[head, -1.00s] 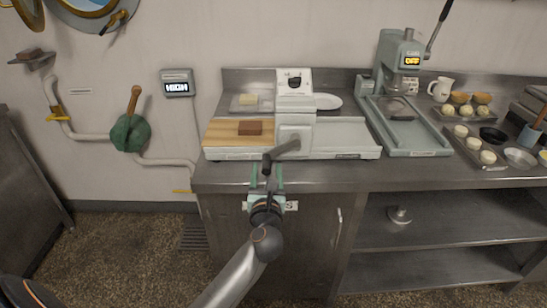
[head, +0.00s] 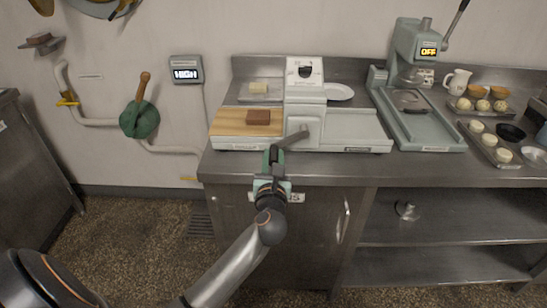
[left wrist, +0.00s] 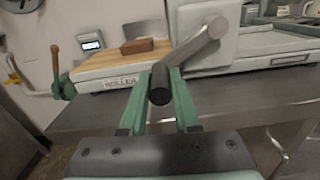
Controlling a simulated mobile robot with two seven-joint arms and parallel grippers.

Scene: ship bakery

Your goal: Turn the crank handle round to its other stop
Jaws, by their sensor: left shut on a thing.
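The crank handle (head: 292,138) is a grey arm on the front of the white machine (head: 305,112). Its arm slopes down and left from the hub to a dark grip. In the left wrist view the crank's grip (left wrist: 159,84) sits between the two green fingers. My left gripper (head: 272,158) is shut on this grip, in front of the counter edge; it also shows in the left wrist view (left wrist: 160,98). The head view partly hides the grip behind the fingers. My right gripper is not in view.
The machine stands on a steel counter (head: 400,173) with a wooden board (head: 233,122) and brown block (head: 258,117) at left. A press (head: 413,90) and trays stand to the right. Below are a cabinet and open shelves (head: 450,206).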

